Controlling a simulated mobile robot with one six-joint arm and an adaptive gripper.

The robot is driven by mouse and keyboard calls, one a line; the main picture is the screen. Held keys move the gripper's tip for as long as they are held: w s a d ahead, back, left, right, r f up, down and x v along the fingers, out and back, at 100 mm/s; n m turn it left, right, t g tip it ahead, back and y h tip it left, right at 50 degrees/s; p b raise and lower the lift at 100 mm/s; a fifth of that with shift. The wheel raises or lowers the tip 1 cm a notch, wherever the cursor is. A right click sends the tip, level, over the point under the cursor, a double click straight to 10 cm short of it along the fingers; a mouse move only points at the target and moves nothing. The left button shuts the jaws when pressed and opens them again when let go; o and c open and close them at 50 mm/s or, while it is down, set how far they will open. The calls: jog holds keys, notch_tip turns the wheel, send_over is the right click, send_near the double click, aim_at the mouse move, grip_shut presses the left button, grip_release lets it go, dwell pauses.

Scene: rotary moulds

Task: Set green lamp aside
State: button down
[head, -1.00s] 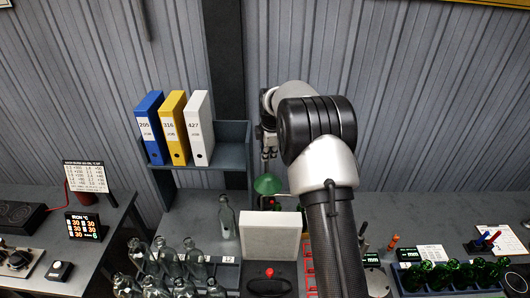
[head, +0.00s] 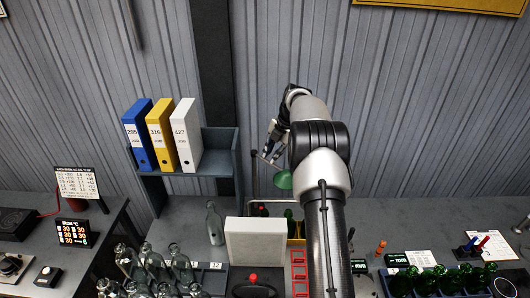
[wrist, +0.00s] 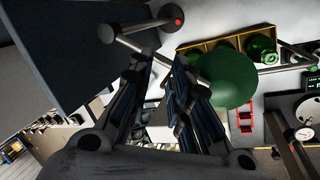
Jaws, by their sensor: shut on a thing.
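The green lamp shows its round green shade (head: 283,180) just below my gripper (head: 270,153), behind and above a white box. In the wrist view the shade (wrist: 225,80) is just right of my fingers, and a grey metal lamp arm (wrist: 128,48) with a ball joint runs past the fingertips. My gripper (wrist: 158,72) is shut on the lamp; my fingers hide the exact contact. A thin upright post (head: 254,172) stands left of the gripper in the head view.
A shelf (head: 220,170) with blue, yellow and white binders (head: 186,135) stands left of my gripper. The white box (head: 254,241) is in front. A yellow crate (wrist: 198,46) holds green bottles. Clear bottles (head: 178,264) stand front left; a green-bottle rack (head: 398,283) is right.

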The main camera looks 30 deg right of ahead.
jog(key=shift+w+d+n+p, duration=0.15)
jog(key=shift+d+n+p, duration=0.5)
jog(key=shift+n+p, duration=0.05)
jog(key=c, duration=1.4)
grip_release()
jog(key=shift+c, duration=0.2)
jog(key=v, duration=1.2)
jog(key=shift+d, duration=0.2)
